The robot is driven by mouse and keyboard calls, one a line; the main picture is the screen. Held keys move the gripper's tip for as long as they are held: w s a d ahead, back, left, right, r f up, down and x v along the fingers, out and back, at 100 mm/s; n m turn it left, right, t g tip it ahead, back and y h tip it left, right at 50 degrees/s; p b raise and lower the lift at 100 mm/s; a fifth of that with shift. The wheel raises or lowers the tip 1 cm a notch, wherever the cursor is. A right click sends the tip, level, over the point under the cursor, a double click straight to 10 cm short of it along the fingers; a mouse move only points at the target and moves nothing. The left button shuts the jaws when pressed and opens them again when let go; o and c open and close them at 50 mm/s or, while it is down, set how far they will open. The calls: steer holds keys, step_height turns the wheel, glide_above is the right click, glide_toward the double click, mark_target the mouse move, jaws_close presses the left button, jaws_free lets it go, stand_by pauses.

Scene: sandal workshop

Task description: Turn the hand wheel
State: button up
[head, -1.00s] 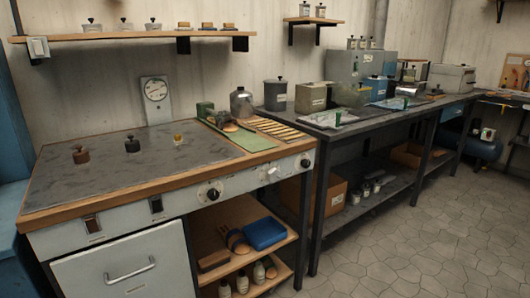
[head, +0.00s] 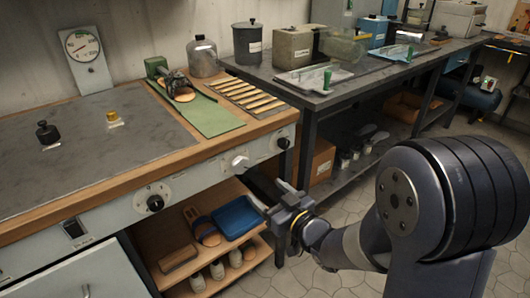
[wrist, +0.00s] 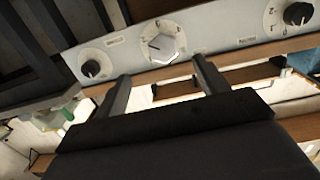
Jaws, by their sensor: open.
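A pale, faceted wheel-like control (head: 240,162) sits on the bench's white front panel, between two black knobs; it is the likeliest hand wheel. In the wrist view this control (wrist: 161,47) shows near the top middle, just beyond the fingertips. My gripper (head: 280,205) is in front of the bench, lower than the panel, beside the open shelves. In the wrist view my gripper (wrist: 162,75) has two spread fingers pointing at the panel, with nothing between them. The fingers appear apart from the control.
Black knobs (head: 155,203) and (head: 284,143) flank the pale control. The shelf below holds a blue tray (head: 238,217) and several bottles. A dark workbench (head: 350,92) stands to the right, with open floor in front of it.

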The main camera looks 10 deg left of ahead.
mark_target(242, 168)
steer(key=shift+y, duration=0.4)
steer(key=x, duration=1.1)
steer(key=shift+w+a+r, duration=0.15)
steer(key=shift+w+a, duration=0.05)
steer(key=shift+a, duration=0.05)
steer(key=c, duration=0.9)
steer(key=shift+b, duration=0.3)
